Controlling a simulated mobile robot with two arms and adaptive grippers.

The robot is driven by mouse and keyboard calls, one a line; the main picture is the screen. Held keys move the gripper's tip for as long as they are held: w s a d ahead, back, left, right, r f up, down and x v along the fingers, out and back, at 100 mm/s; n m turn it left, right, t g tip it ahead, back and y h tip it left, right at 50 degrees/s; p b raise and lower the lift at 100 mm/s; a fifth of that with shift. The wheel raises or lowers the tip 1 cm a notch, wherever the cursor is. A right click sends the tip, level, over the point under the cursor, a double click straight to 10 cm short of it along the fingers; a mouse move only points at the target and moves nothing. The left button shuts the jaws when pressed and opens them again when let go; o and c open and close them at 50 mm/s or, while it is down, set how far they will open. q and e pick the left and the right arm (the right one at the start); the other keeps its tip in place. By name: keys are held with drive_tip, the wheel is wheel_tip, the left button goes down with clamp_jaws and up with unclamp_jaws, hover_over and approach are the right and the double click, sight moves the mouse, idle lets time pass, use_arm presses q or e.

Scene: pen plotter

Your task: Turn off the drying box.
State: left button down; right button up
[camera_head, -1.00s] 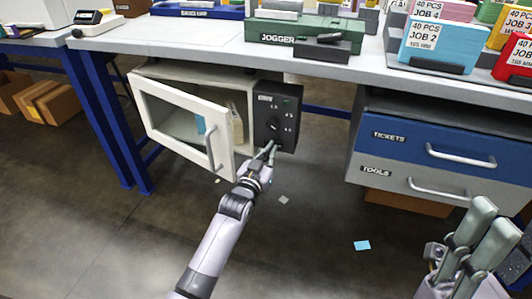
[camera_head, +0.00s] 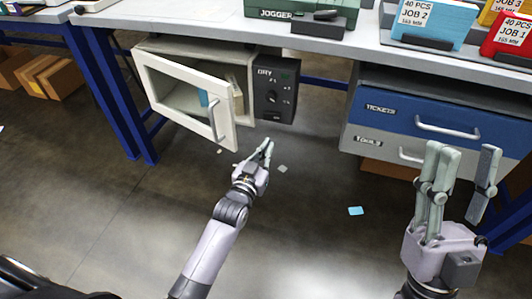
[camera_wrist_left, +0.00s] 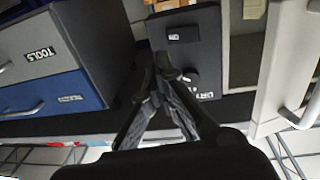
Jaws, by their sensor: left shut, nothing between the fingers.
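The drying box (camera_head: 196,52) is a cream cabinet under the table. Its door (camera_head: 185,105) stands open toward me. Its black control panel (camera_head: 276,85), marked DRY, is on the right side and carries a round knob (camera_head: 272,97). My left gripper (camera_head: 267,148) is shut and empty, in front of and below the panel, apart from it. In the left wrist view the panel (camera_wrist_left: 205,60) appears upside down beyond the left gripper's fingers (camera_wrist_left: 160,65). My right gripper (camera_head: 462,165) is open and empty, in front of the drawers.
A drawer unit with a blue TICKETS drawer (camera_head: 400,119) and a grey TOOLS drawer (camera_head: 388,148) stands to the right. The table (camera_head: 190,25) overhangs the box. A blue card (camera_head: 356,211) lies on the floor.

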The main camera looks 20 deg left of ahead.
use_arm(q)
drive_tip(key=shift+s+d+p, duration=0.15)
drive_tip(key=shift+s, duration=0.55)
drive_tip(key=shift+s+d+p, duration=0.1)
drive_tip(key=shift+s+p, duration=0.05)
drive_tip(key=shift+s, duration=0.5)
use_arm(e)
drive_tip(key=shift+w+a+f+g+h, duration=0.2)
drive_tip(key=shift+w+f+g, duration=0.4)
drive_tip(key=shift+w, duration=0.3)
drive_tip(key=shift+w+a+f+g+h, duration=0.2)
drive_tip(key=shift+w+f+g, duration=0.4)
drive_tip(key=shift+w, duration=0.25)
drive_tip(key=shift+d+r, duration=0.1)
